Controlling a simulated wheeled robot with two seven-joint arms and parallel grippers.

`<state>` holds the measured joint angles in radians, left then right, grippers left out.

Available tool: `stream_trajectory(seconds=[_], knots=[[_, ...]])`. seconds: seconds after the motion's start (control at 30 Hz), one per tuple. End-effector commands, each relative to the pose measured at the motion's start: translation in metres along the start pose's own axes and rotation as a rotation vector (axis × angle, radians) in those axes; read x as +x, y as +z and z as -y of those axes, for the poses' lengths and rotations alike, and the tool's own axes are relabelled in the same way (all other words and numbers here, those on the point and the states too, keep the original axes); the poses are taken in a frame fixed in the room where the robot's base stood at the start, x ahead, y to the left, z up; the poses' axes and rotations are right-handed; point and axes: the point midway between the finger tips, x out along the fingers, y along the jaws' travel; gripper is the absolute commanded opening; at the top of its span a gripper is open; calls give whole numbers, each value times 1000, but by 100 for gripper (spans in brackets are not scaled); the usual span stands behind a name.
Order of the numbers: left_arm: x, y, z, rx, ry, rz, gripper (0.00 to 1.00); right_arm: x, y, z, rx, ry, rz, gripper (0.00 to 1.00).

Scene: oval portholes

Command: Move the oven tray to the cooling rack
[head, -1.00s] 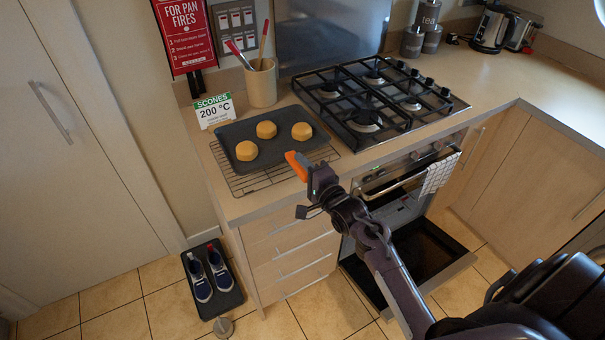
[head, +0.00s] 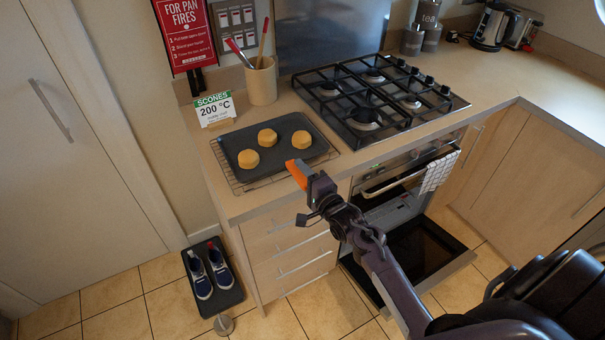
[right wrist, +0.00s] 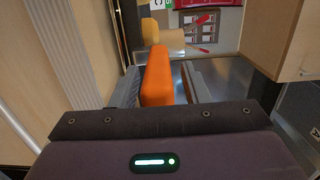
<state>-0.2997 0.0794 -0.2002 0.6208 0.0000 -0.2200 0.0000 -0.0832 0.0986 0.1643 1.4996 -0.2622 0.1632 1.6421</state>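The dark oven tray (head: 290,155) carries three golden scones, one of them at the front left (head: 248,159). It lies level over the wire cooling rack (head: 240,186) on the counter, and the rack's wires show along its left, front and right edges. The tray looks down on the rack, though contact is hard to make out. My right gripper (head: 299,172) is at the tray's front edge, shut on its orange grip (right wrist: 158,80). In the right wrist view the orange grip sits between the grey fingers. My left gripper is out of view.
The black gas hob (head: 375,100) is right of the rack. A scones card (head: 215,109) and a utensil pot (head: 262,82) stand behind it. Below, the oven door (head: 420,255) hangs open. Shoes on a mat (head: 212,275) lie on the floor at left.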

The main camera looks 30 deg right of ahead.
Motion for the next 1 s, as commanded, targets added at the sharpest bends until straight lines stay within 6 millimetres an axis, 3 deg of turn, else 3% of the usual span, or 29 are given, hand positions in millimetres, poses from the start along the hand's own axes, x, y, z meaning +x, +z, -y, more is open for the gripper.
stream_trajectory(seconds=[0.27,0.7,1.0], knots=[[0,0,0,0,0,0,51,-5,0,1,0,2,0,42],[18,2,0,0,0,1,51,-91,0,0,0,3,0,42],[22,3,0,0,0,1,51,-119,0,2,0,0,0,42]])
